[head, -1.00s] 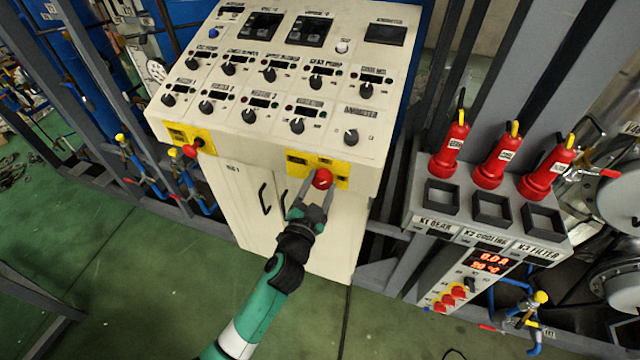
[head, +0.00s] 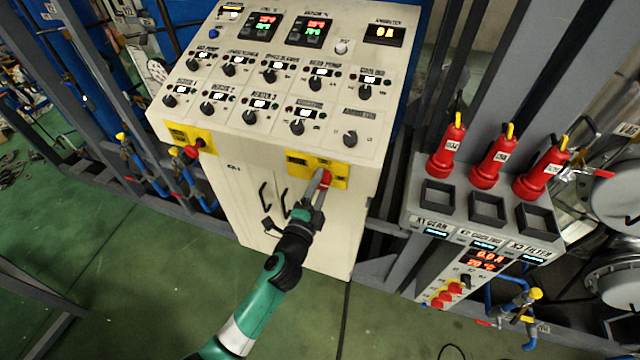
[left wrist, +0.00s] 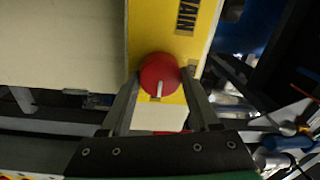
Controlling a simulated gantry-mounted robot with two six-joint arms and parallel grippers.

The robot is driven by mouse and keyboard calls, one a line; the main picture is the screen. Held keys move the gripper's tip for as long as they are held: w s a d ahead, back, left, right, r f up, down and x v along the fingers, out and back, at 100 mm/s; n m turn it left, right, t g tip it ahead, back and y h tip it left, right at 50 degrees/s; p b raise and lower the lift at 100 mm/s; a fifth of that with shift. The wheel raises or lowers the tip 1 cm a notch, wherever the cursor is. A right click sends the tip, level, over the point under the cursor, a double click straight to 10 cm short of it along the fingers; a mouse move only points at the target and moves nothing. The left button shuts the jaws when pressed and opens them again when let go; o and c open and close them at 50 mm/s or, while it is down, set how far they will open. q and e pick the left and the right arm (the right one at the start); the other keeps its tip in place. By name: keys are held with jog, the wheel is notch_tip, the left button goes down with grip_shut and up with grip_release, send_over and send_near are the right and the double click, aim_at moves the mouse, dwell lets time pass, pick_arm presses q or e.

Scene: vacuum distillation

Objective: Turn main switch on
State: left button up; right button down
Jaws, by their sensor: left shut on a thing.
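The main switch is a round red knob (head: 326,178) on a yellow plate (head: 298,160) at the lower front right of the cream control cabinet (head: 232,185). In the left wrist view the red knob (left wrist: 160,74) carries a white mark pointing down in the picture, and part of the word "MAIN" shows on the yellow plate (left wrist: 185,20). My left gripper (head: 322,187) is shut on the red knob, one finger on each side of it. It also shows in the left wrist view (left wrist: 163,95). The cabinet's displays (head: 384,34) are lit. My right gripper is not in view.
Another red knob (head: 192,151) sits on a yellow plate at the cabinet's left. A grey stand (head: 405,215) with several red plugs (head: 492,165) is at the right. Blue pipes and valves (head: 525,310) stand below it. Green floor is open in front.

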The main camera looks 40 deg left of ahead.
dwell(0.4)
pick_arm(q)
jog(key=o, duration=1.4)
jog(key=shift+c, duration=0.2)
jog(key=shift+s, duration=0.15)
jog(key=shift+s+d, duration=0.15)
jog(key=shift+s, duration=0.2)
jog(key=p+v, duration=0.1)
jog(key=v, duration=0.9)
jog(key=shift+s, duration=0.35)
